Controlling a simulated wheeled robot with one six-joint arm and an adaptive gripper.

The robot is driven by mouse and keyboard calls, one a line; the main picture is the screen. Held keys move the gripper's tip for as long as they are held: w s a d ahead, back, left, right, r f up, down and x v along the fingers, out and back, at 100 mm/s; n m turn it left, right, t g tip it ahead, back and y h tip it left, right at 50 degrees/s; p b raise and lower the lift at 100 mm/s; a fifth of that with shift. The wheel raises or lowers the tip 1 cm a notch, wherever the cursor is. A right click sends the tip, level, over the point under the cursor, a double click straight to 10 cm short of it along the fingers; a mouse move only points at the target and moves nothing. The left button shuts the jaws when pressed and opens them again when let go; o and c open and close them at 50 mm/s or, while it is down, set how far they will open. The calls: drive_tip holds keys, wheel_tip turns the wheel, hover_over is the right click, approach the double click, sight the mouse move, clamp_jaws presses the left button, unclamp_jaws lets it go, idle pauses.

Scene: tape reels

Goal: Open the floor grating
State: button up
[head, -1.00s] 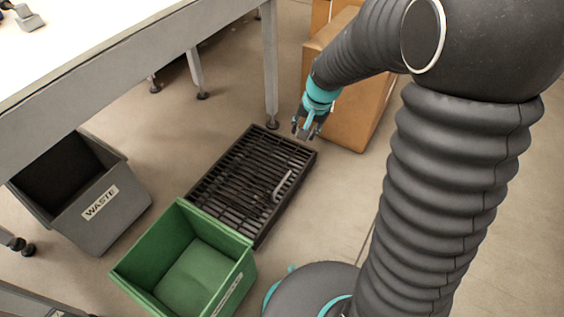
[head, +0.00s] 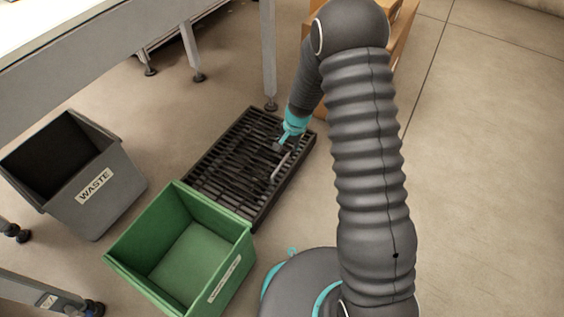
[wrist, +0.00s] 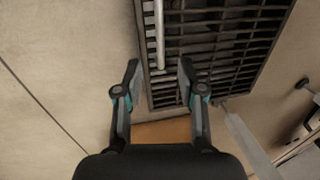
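The black floor grating (head: 225,172) lies flat in its dark frame on the floor in the head view. It also shows at the top of the wrist view (wrist: 222,45). A light grey bar handle (head: 279,165) stands on its right part. In the wrist view the handle (wrist: 159,38) runs down from the top edge. My gripper (head: 283,149) is over the far right part of the grating, close to the handle's far end. In the wrist view my gripper (wrist: 159,72) is open, with the handle's end between the lines of its two fingers. No contact with the handle shows.
A green bin (head: 232,238) stands against the grating's near side. A grey waste bin (head: 110,178) stands to the left. A table leg (head: 269,55) is at the grating's far corner. Cardboard boxes (head: 401,38) stand behind my arm. The floor at right is clear.

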sight(282, 164)
drive_tip(key=f, duration=0.3)
drive_tip(key=a+f+b, duration=0.1)
drive_tip(key=f, duration=0.2)
drive_tip(key=w+f, duration=0.1)
drive_tip(key=f, duration=0.2)
drive_tip(key=shift+a+f+b, duration=0.25)
drive_tip(key=shift+a+b, duration=0.05)
drive_tip(key=shift+b, duration=0.05)
clamp_jaws()
